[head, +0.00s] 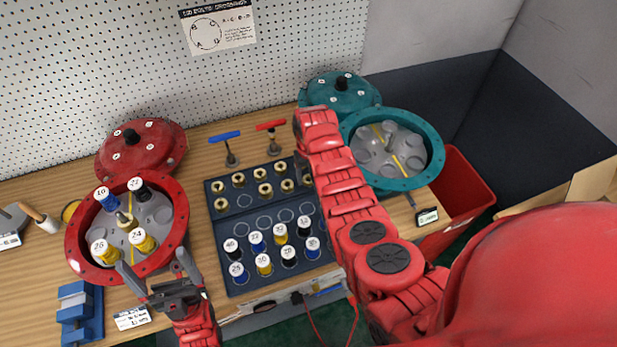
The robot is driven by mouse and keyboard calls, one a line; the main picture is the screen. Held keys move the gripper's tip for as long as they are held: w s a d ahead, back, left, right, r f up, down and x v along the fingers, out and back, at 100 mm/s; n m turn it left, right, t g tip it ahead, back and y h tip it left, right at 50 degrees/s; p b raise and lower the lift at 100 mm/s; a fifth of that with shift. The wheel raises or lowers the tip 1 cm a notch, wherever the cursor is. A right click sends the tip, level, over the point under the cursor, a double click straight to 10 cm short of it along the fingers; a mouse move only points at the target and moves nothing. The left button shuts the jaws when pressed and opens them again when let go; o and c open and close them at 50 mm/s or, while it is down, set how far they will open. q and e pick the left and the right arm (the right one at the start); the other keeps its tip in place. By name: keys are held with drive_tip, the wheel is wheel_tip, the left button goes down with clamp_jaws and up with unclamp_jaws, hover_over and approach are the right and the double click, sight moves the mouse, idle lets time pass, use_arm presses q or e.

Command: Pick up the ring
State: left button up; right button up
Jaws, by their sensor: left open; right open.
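A yellow ring (70,211) lies on the wooden bench at the far left, partly hidden behind the red round housing (76,254). It is the only loose ring I can make out. My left gripper (154,263) is open and empty, at the near edge of the red housing, to the right of and nearer than the ring. My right gripper (302,168) points down by the right edge of the dark tray (228,274); it is open, and my own arm hides much of it.
The red housing holds several numbered plugs. The dark tray holds brass fittings and more plugs. A teal housing (429,139), two lids, T-handled tools (231,154), a blue block (80,312) and a wooden-handled tool (43,220) crowd the bench. A red bin (468,190) stands right.

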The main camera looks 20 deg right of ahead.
drive_tip(key=shift+f, duration=0.2)
drive_tip(key=shift+c, duration=0.4)
clamp_jaws()
drive_tip(key=shift+r, duration=0.15)
